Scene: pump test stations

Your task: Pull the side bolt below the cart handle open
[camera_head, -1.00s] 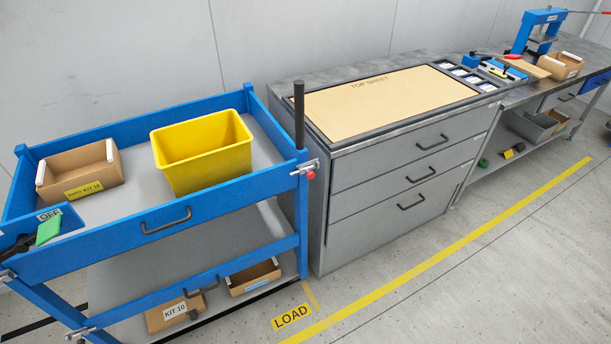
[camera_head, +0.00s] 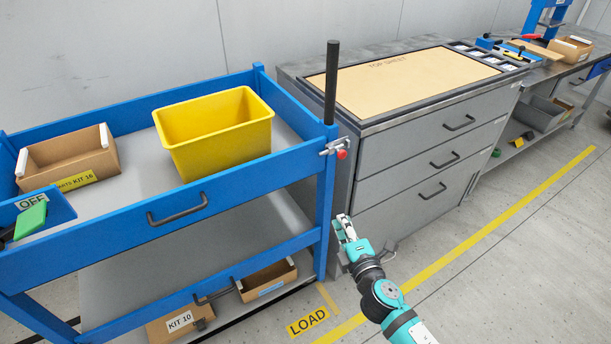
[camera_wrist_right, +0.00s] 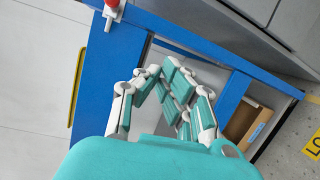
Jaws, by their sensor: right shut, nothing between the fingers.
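The blue cart (camera_head: 250,172) stands at the left. A black upright handle (camera_head: 332,85) rises from its right front corner. Just below it, on the corner post, is the side bolt (camera_head: 331,148), a small metal bolt with a red knob (camera_head: 342,154). My right gripper (camera_head: 343,222) is shut and empty, below the bolt and apart from it, just right of the cart's post. In the right wrist view, the red knob (camera_wrist_right: 112,4) shows at the top edge, partly cut off, beyond and left of my fingers (camera_wrist_right: 168,88). My left gripper is not in view.
A grey drawer cabinet (camera_head: 412,170) stands close to the cart's right, leaving a narrow gap. A yellow bin (camera_head: 215,135) and a cardboard box (camera_head: 70,165) are on the cart's top. The floor in front has a LOAD label (camera_head: 307,322) and a yellow line (camera_head: 480,235).

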